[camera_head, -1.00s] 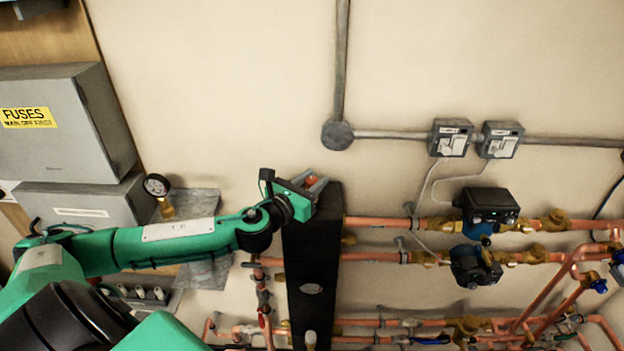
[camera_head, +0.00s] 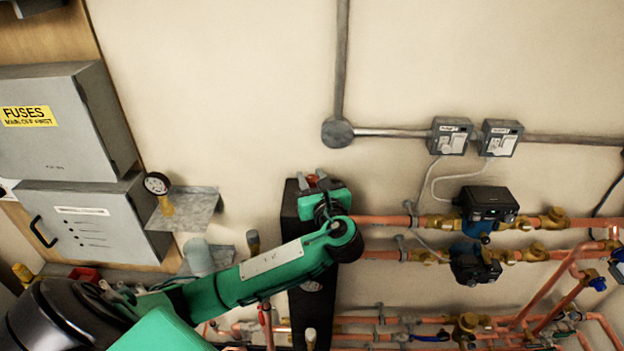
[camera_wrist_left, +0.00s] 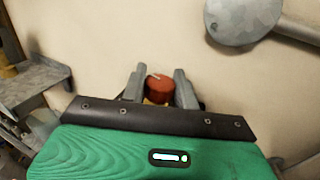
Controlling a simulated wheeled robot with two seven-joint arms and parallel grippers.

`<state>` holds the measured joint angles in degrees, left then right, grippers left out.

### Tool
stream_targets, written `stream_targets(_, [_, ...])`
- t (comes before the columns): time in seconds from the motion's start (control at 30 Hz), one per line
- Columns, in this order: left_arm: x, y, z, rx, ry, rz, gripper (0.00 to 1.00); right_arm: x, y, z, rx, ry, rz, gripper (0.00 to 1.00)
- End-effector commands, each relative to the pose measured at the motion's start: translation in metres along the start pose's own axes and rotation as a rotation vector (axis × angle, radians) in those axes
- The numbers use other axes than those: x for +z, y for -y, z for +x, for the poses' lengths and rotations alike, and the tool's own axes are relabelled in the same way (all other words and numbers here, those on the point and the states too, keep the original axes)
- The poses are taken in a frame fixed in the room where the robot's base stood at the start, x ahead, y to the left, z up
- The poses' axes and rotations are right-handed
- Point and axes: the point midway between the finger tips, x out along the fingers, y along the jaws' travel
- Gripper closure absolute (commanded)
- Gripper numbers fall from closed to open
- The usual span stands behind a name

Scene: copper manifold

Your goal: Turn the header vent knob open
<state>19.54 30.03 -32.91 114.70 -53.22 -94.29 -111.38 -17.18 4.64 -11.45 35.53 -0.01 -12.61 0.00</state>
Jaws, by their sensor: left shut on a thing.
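The header vent knob (camera_wrist_left: 160,88) is a small red round knob with brass below it. It sits between the two grey fingers of my left gripper (camera_wrist_left: 159,85) in the left wrist view, and the fingers are shut on it. In the head view my left gripper (camera_head: 312,182) is at the top of the black header (camera_head: 297,225), with a bit of the red knob (camera_head: 312,180) showing between the fingers. The knob's lower part is hidden by the gripper. My right gripper is not in view.
Copper pipes with pumps (camera_head: 487,205) run to the right of the header. A pressure gauge (camera_head: 158,184) and a grey shelf (camera_head: 195,205) stand to the left. A round conduit box (camera_head: 337,133) is on the wall above. The wall between is bare.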

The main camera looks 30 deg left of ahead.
Motion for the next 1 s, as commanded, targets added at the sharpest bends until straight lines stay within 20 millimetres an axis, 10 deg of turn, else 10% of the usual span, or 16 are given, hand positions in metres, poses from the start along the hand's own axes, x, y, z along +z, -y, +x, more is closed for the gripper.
stream_targets(1.0, [0.0022, 0.0001, 0.0011, 0.747, 0.003, -0.003, 0.93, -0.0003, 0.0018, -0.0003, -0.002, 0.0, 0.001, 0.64])
